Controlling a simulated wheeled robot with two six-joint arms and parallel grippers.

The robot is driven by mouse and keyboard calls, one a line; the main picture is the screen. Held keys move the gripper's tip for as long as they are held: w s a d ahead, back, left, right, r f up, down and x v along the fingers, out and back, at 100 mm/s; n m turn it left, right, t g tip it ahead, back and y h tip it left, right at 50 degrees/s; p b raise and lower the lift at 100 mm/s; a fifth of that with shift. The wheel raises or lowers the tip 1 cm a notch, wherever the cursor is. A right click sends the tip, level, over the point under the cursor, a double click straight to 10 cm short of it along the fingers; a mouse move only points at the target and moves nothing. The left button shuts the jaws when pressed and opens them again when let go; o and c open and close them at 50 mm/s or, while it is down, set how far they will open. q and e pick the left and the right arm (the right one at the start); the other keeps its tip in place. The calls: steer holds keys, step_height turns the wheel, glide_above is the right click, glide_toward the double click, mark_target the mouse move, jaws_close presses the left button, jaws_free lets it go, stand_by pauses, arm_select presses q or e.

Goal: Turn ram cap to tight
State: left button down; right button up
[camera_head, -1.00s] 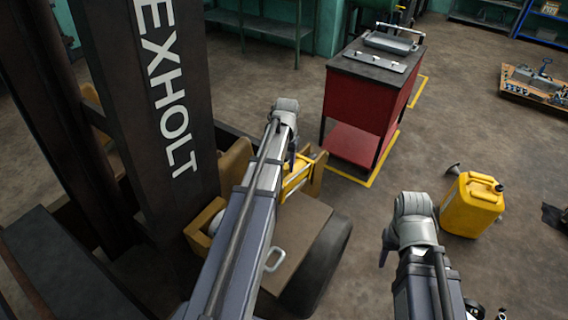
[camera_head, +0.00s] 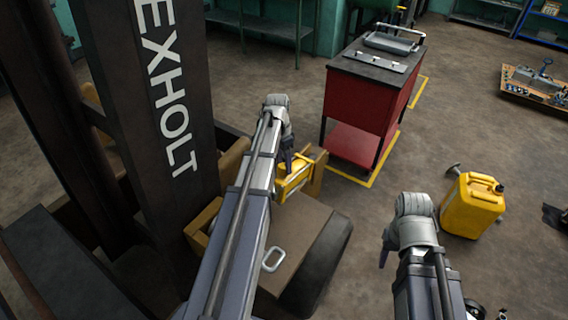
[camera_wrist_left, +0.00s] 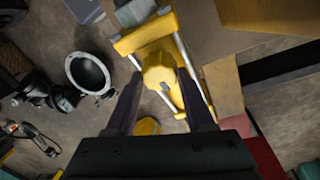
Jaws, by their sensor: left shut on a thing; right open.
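The yellow ram block (camera_head: 294,180) sits on the tan front of the forklift, right of the dark mast. My left gripper (camera_head: 287,162) reaches down to it, its fingertips partly hidden by the wrist in the head view. In the left wrist view, the yellow ram cap (camera_wrist_left: 159,70) lies between the two dark fingers of my left gripper (camera_wrist_left: 163,84), which are shut on it. Silver rods run beside the cap. My right gripper (camera_head: 386,248) is open, pointing down over the floor and away from the ram.
The dark mast (camera_head: 160,100) with white lettering stands close on the left. A red cabinet (camera_head: 362,110) stands behind. A yellow jerrycan (camera_head: 472,205) is on the floor at right. A tool-laden board (camera_head: 538,85) lies farther right. The floor between is clear.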

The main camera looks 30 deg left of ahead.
arm_select(q)
steer(key=shift+m, duration=0.5)
steer(key=shift+c, duration=1.3)
jaws_free()
steer(key=r+p, duration=0.5)
steer(key=a+r+p, duration=0.1)
steer(key=r+p, duration=0.1)
steer(key=shift+w+a+r+p, duration=0.1)
steer(key=shift+w+r+p, duration=0.15)
steer(key=shift+r+p, duration=0.15)
steer(key=shift+f, duration=0.1)
